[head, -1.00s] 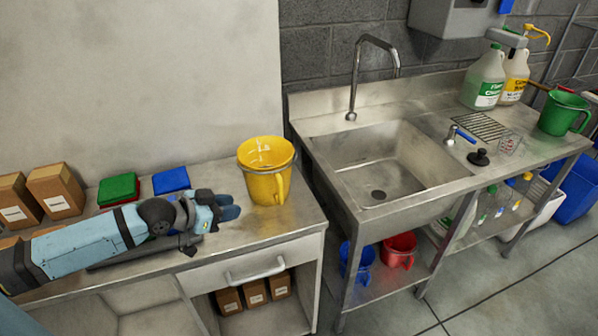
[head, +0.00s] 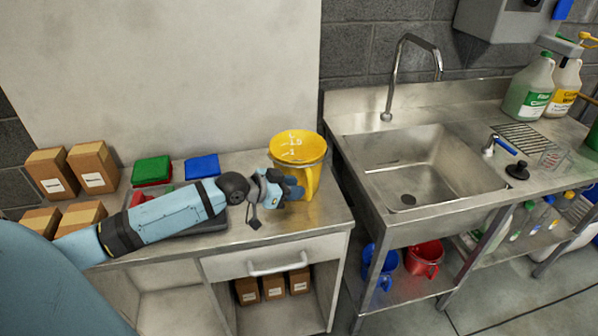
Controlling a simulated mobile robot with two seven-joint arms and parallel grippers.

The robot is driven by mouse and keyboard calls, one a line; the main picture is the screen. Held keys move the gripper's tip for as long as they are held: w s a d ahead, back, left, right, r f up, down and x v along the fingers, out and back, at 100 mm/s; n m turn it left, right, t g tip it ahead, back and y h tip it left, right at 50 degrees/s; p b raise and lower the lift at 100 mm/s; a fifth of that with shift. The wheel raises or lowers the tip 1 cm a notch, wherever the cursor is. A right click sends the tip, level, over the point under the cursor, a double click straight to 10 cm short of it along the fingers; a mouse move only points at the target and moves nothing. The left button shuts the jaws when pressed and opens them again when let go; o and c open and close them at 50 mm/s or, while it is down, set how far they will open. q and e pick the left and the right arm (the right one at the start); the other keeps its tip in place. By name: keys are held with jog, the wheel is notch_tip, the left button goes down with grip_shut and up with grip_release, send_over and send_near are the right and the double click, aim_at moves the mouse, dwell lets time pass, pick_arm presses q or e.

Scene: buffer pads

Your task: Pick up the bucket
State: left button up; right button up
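A yellow bucket (head: 298,147) stands upright on the right end of the metal counter, its spout or handle side toward the front right. My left gripper (head: 292,190) is at the bucket's front left side, overlapping its lower body in the head view. Whether it touches the bucket, and whether its fingers are apart, cannot be made out. Part of the bucket's lower body is hidden behind the gripper. My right gripper is not in view.
A green pad stack (head: 152,170) and a blue one (head: 202,167) lie behind my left arm. Cardboard boxes (head: 93,167) stand at the left. A sink (head: 420,170) is right of the counter. A blue bucket (head: 380,267) and a red bucket (head: 424,259) sit on the shelf below.

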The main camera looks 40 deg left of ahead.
aim_at(309, 198)
pick_arm(q)
jog(key=x, duration=0.5)
jog(key=shift+d+r, duration=0.15)
jog(key=shift+r, duration=0.1)
grip_shut()
jog(key=shift+r, duration=0.15)
